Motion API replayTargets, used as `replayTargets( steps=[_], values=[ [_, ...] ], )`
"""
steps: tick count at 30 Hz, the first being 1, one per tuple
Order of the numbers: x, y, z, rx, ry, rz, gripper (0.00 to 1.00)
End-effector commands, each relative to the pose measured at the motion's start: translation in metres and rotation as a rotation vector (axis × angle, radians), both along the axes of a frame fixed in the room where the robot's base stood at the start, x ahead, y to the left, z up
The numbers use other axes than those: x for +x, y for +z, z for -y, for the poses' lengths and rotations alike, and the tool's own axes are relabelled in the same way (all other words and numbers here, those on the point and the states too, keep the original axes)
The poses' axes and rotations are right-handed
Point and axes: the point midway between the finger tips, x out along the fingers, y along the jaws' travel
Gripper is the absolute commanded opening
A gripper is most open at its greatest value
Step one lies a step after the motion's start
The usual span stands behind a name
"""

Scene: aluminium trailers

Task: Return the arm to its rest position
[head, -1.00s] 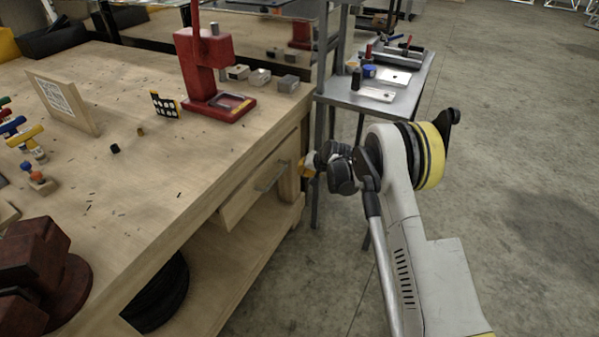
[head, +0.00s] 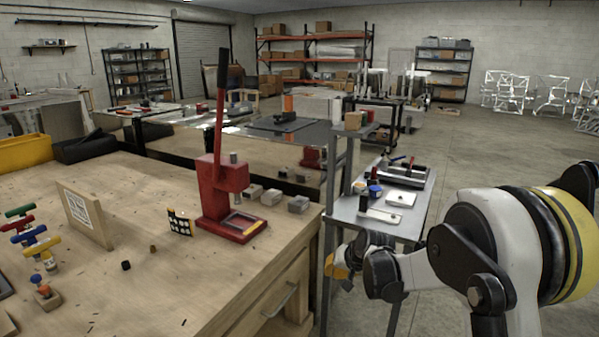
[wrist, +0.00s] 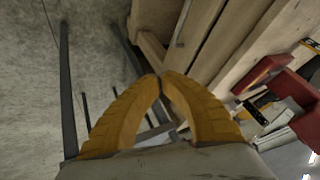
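My arm, white with black joints and a yellow band, stands at the right of the head view. Its end, my gripper (head: 338,271), points left and shows its orange-yellow fingers beside the workbench's right end and in front of the metal side table. In the wrist view the two yellow fingers of my gripper (wrist: 160,78) meet at their tips with nothing visible between them. The gripper is shut and empty.
The wooden workbench (head: 130,290) holds a red press (head: 215,195), a board with a printed code (head: 82,213) and small coloured parts. A metal side table (head: 400,222) with tools stands close behind my gripper. Open concrete floor (head: 500,150) lies beyond my arm.

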Motion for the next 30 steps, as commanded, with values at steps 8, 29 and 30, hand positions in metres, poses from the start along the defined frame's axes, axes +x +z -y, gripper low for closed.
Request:
replayTargets(
  steps=[8, 29, 30],
  values=[
    [-0.108, 0.110, 0.029, -0.115, 0.008, 0.018, 0.00],
    [-0.371, 0.138, 0.084, -0.358, 0.030, 0.044, 0.00],
    [-0.374, 0.137, 0.085, -0.364, 0.031, 0.044, 0.00]
  ],
)
